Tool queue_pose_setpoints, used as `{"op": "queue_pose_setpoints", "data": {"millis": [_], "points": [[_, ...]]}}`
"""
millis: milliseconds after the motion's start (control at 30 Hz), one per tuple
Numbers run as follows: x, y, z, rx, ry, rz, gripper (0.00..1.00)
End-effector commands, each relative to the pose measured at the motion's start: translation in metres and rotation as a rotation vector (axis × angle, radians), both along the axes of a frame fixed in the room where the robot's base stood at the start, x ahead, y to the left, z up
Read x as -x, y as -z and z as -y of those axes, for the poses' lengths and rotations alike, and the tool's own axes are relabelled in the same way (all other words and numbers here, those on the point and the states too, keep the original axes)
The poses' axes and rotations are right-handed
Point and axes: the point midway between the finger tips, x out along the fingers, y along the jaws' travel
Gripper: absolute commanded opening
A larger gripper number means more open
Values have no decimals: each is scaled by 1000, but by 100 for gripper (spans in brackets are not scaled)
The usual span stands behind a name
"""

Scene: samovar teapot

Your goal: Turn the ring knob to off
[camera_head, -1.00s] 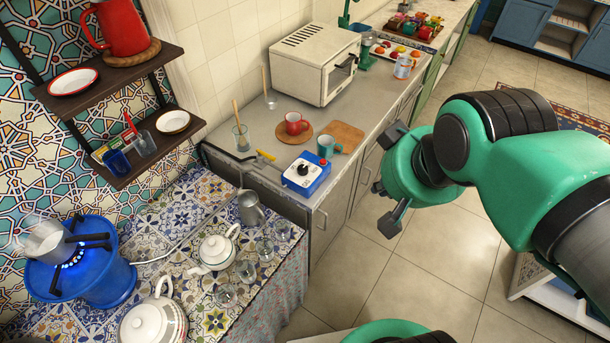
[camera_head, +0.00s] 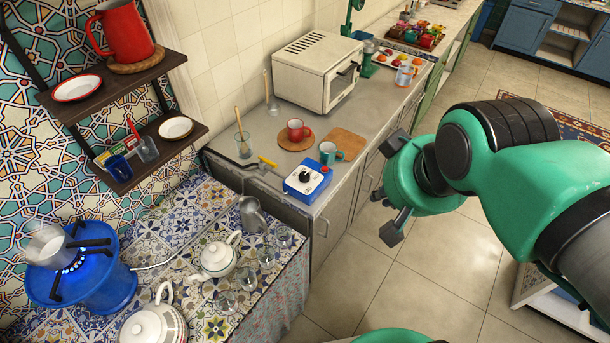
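A blue-and-white box with a black round knob (camera_head: 305,176) and a red button sits at the front edge of the grey counter. At the lower left a blue gas ring (camera_head: 95,275) burns with a blue flame under a small pan (camera_head: 45,245). A pale hose runs from the ring across the tiled table; no knob on the ring is clearly visible. A yellow-handled lever (camera_head: 267,162) lies beside the box. Which of these is the ring knob, I cannot tell. My gripper (camera_head: 390,190) is open and empty, over the floor right of the box, touching nothing.
A white teapot (camera_head: 217,258), a metal jug (camera_head: 252,214) and several glasses crowd the tiled table. Teal (camera_head: 328,153) and red (camera_head: 298,131) mugs stand behind the box. A white oven (camera_head: 318,72) stands farther back. The floor is clear.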

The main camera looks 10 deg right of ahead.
Motion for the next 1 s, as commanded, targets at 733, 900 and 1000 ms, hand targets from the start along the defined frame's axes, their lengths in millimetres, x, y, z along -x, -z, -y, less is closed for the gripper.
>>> {"op": "queue_pose_setpoints", "data": {"millis": [733, 900, 1000], "points": [[-113, -11, -13, -53, 90, -134, 50], [-154, -3, -20, -67, 122, -179, 50], [-178, 6, -24, -73, 143, -207, 50]]}}
